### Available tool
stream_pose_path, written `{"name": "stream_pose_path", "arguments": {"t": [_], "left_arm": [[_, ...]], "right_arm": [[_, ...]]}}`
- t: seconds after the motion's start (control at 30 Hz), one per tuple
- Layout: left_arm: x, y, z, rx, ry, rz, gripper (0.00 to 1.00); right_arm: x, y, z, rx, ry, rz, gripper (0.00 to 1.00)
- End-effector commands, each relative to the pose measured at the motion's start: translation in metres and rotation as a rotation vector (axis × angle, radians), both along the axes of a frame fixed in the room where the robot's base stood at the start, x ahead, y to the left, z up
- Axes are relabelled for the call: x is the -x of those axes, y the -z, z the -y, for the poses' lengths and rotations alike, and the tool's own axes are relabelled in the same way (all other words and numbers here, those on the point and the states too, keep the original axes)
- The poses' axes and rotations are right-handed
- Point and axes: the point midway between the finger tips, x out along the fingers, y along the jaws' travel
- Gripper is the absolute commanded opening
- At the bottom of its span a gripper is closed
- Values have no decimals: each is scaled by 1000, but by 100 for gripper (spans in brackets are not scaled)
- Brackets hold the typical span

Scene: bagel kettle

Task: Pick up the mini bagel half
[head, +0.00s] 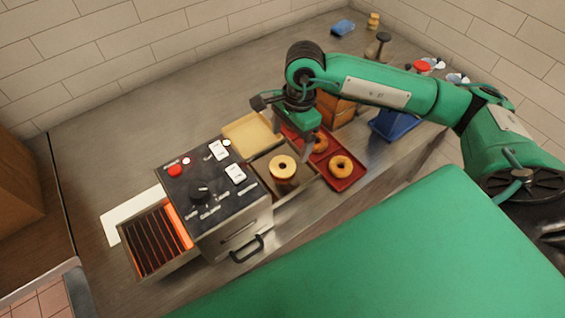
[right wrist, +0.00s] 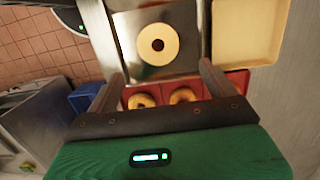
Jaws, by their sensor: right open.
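The mini bagel half (head: 283,160) lies pale cut face up in the metal tray (head: 301,190) at the right side of the toaster. In the right wrist view the bagel half (right wrist: 144,56) shows as a pale ring with a dark hole, beyond my fingertips. My right gripper (right wrist: 160,72) is open and empty, its two fingers spread wide and apart from the bagel half. In the head view my right gripper (head: 303,138) hangs above the tray's back right side, its fingers partly hidden by the wrist. My left gripper is not in view.
The toaster (head: 228,206) with dials and a glowing slotted rack stands left. A red tray (head: 350,183) with whole bagels sits right of the metal tray. A beige tray (head: 248,136) lies behind it. A blue bin (head: 395,125) and wooden box stand at the back right.

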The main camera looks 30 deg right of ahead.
Motion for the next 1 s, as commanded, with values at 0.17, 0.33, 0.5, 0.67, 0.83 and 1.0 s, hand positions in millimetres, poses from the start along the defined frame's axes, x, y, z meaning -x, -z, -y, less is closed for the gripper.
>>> {"name": "stream_pose_path", "arguments": {"t": [0.17,0.33,0.5,0.67,0.83,1.0], "left_arm": [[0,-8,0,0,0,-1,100],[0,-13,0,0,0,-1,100],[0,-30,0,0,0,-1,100],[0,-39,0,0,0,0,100],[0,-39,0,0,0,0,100],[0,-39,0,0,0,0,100]], "right_arm": [[1,21,-4,-2,-1,-1,87],[1,29,-7,-2,0,-1,87],[4,45,-15,-4,0,-3,87],[5,67,-19,-2,1,-4,87],[5,76,-20,-4,0,0,87],[5,76,-20,-3,0,1,85]]}}
